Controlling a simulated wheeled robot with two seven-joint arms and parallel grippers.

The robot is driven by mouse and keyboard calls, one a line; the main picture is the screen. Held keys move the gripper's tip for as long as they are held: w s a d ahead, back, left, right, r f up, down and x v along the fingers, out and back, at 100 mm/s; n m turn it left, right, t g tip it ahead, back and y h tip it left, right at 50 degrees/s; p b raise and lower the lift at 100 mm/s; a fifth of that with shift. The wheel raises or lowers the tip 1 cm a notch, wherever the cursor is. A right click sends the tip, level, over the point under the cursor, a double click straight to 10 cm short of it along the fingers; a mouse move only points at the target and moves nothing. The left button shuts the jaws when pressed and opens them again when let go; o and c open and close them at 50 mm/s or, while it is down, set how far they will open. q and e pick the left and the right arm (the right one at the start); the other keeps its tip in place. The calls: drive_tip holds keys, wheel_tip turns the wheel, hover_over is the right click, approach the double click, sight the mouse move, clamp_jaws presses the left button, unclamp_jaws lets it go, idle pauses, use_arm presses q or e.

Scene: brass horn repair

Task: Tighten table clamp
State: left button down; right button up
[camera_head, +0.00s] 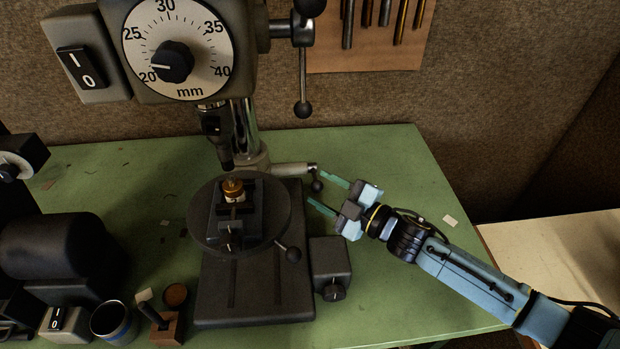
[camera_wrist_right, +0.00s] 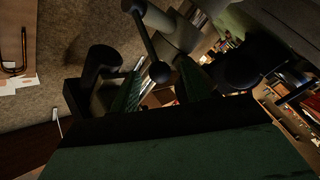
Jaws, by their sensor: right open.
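The drill press has a round dark table (camera_head: 200,232) on its column. A grey clamp handle (camera_head: 290,169) sticks out to the right from the column collar, and a short lever with a black ball knob (camera_head: 317,187) hangs at its end. My right gripper (camera_head: 323,192) is open, its green fingers pointing left toward this lever. In the right wrist view, a ball-ended lever (camera_wrist_right: 147,43) shows between the open fingers (camera_wrist_right: 160,88), with its ball (camera_wrist_right: 160,72). I cannot tell whether the fingers touch it. My left gripper is out of view.
A vise (camera_head: 232,225) on the round table holds a brass part (camera_head: 233,187). The press base (camera_head: 255,290) stands below. A blue-banded cup (camera_head: 112,322) is front left. The green bench (camera_head: 400,160) is mostly clear behind my gripper.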

sight(315, 176)
drive_tip(key=x, duration=0.3)
drive_tip(key=shift+w+a, duration=0.2)
drive_tip(key=shift+w, duration=0.1)
drive_tip(key=shift+w+a, duration=0.2)
drive_tip(key=shift+c, duration=0.3)
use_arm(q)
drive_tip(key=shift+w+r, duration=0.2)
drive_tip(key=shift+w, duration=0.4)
use_arm(e)
clamp_jaws()
